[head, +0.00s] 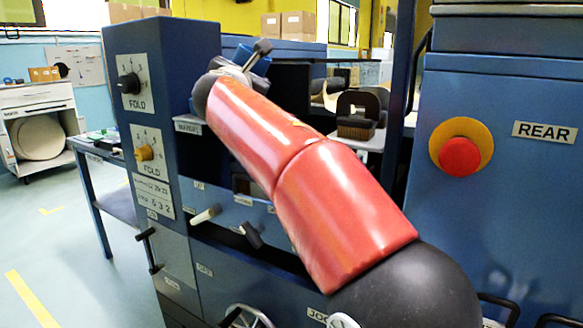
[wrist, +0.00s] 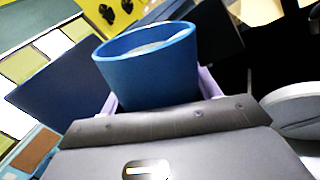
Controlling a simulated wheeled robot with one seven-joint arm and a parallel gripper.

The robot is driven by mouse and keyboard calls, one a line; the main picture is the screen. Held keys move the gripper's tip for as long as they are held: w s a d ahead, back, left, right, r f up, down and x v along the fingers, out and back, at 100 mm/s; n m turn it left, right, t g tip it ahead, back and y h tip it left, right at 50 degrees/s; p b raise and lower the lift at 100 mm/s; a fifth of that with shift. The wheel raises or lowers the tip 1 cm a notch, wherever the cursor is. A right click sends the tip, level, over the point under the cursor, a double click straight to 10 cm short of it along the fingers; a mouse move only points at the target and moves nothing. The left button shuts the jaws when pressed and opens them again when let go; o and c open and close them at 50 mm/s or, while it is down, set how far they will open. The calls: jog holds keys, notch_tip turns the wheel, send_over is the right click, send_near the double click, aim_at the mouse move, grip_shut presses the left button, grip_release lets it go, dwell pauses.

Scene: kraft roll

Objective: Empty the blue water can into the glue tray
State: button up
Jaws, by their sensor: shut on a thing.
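The blue water can (wrist: 148,78) is large in the middle of the wrist view, tilted, with its round mouth showing a pale grey inside. My gripper (wrist: 160,92) is shut on it, with lavender finger pads at both sides. In the head view my gripper (head: 250,58) is at the far end of my red arm, beside the dark blue machine column. A bit of the blue can (head: 262,64) shows there, mostly hidden by my wrist. I cannot make out the glue tray for certain; my arm covers much of the machine's middle.
A dark brush-like block (head: 357,118) stands on a pale shelf right of my arm. The blue column with knobs (head: 165,110) is close on the left. A red stop button (head: 460,156) is on the right panel. A pale round thing (wrist: 295,105) lies right in the wrist view.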

jog(key=shift+s+d+f+m, duration=0.15)
jog(key=shift+d+f+m, duration=0.1)
jog(key=shift+d+m, duration=0.5)
dwell(0.5)
jog(key=shift+a+f+m+t+h, duration=0.1)
jog(key=shift+m+t+h, duration=0.1)
jog(key=shift+m, duration=0.3)
jog(key=shift+f+m+t+h, duration=0.1)
jog(key=shift+m+h, duration=0.1)
jog(key=shift+m, duration=0.25)
jog(key=shift+f+m, duration=0.35)
jog(key=shift+m, duration=0.85)
dwell(0.6)
jog(key=shift+f+m+h+b, duration=0.35)
jog(key=shift+m+b, duration=0.5)
jog(key=shift+m, duration=0.2)
jog(key=shift+f+m+h+b, duration=0.2)
jog(key=shift+m+h+b, duration=0.15)
jog(key=shift+m+b, duration=0.6)
dwell(0.9)
jog(key=shift+s+d+f+m+h+b, duration=0.15)
jog(key=shift+d+f+m+b, duration=0.25)
jog(key=shift+f+b, duration=0.65)
jog(key=shift+d+f+m+h+b, duration=0.2)
jog(key=shift+f+m+b, duration=0.4)
jog(key=shift+b, duration=0.8)
jog(key=shift+s+d+f+m+h+b, duration=0.15)
jog(key=shift+d+f+m+b, duration=0.15)
jog(key=shift+f+b, duration=0.8)
